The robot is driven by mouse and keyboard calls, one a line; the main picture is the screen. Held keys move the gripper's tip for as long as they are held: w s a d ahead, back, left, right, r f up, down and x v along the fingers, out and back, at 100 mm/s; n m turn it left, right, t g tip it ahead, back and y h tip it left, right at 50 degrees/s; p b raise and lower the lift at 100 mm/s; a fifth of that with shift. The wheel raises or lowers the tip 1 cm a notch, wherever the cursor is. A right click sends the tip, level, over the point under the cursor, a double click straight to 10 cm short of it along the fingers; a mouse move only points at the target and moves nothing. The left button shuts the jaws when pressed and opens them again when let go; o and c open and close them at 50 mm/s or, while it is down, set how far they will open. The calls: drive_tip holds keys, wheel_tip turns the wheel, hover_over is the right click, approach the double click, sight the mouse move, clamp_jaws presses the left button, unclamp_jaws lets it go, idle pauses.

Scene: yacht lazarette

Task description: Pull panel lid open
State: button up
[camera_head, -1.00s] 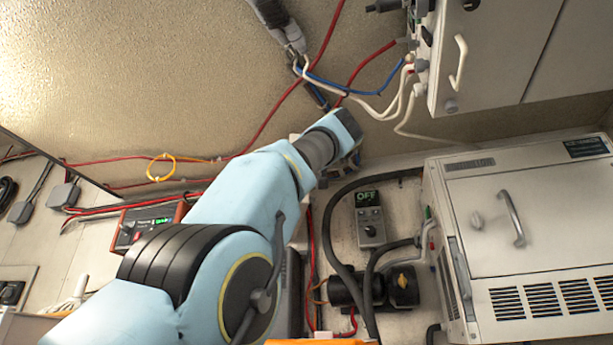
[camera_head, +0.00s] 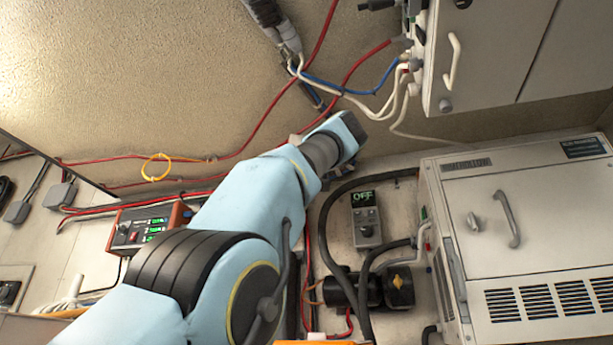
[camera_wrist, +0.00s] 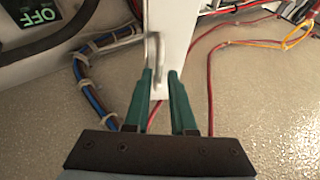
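In the wrist view, my gripper (camera_wrist: 160,78) shows two green fingers set apart, with a gap between them. A narrow white panel (camera_wrist: 172,35) stands in front of the fingers, and a curved grey handle (camera_wrist: 157,58) shows along its left side near the left fingertip. I cannot tell whether the fingers touch the handle. In the head view, the arm hides this spot and the fingertips. Two other handled covers show there: a grey box lid (camera_head: 550,210) at right, and a white cabinet door (camera_head: 495,50) at upper right.
A small control box reading OFF (camera_head: 366,222) and a black pump (camera_head: 375,290) lie right of my arm. A red-sided meter (camera_head: 145,228) is at left. Red cables (camera_head: 270,118), white hoses (camera_head: 375,108) and a yellow cable loop (camera_head: 157,168) run along the wall.

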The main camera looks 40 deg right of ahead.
drive_tip(key=b+v, duration=0.6)
drive_tip(key=v, duration=0.4)
drive_tip(key=shift+s+f+b, duration=0.2)
drive_tip(key=shift+s+b, duration=0.1)
drive_tip(key=shift+b, duration=0.05)
drive_tip(key=shift+a, duration=0.1)
drive_tip(key=shift+a, duration=0.1)
